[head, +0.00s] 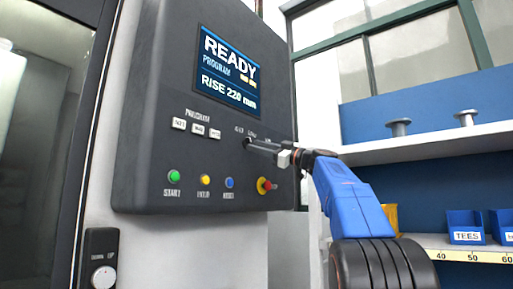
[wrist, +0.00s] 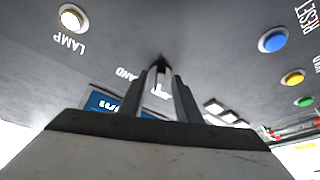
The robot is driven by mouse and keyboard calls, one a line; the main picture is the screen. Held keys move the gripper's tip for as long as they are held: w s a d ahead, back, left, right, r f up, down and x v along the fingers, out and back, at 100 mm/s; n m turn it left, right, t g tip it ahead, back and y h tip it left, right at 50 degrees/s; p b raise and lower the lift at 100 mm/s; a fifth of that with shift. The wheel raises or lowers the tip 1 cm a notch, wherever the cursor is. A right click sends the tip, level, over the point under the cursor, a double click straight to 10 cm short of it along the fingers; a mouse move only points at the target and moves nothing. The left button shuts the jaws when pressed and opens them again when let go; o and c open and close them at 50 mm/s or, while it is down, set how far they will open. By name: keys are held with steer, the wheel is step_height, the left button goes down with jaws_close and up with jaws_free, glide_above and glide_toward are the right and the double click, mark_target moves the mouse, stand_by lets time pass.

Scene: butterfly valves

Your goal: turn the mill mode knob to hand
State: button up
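The mill's dark control panel (head: 140,110) faces me, with the mode knob (head: 247,142) on its right side under small labels. In the head view the knob is small and partly covered by my gripper (head: 256,146), which reaches in from the right with its fingertips at the panel. In the wrist view my gripper (wrist: 163,80) has one finger on each side of the knob (wrist: 160,62). I cannot tell whether the fingers press on it. A partly covered label ending in "AND" lies just left of the fingers. The knob's pointer direction is unclear.
The display (head: 230,72) reads READY. Below the knob are green (head: 174,176), yellow (head: 205,179) and blue (head: 229,183) buttons and a red knob on yellow (head: 265,186). A lamp button (wrist: 73,17) shows in the wrist view. Shelves (head: 430,142) stand right.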

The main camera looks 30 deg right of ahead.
steer(key=shift+w+a+r, duration=0.1)
steer(key=shift+w+a, duration=0.1)
steer(key=shift+w, duration=0.1)
jaws_close()
steer(key=shift+m, duration=0.3)
steer(key=m+t+h, duration=0.1)
steer(key=m+h, duration=0.1)
steer(key=m, duration=0.3)
steer(key=a+m+t+h, duration=0.1)
steer(key=m+h, duration=0.2)
steer(key=m, duration=0.3)
steer(key=m+t+h, duration=0.1)
steer(key=m+h, duration=0.2)
steer(key=m, duration=0.2)
steer(key=shift+s+a+m, duration=0.25)
steer(key=shift+s+m, duration=0.05)
steer(key=shift+m+h, duration=0.3)
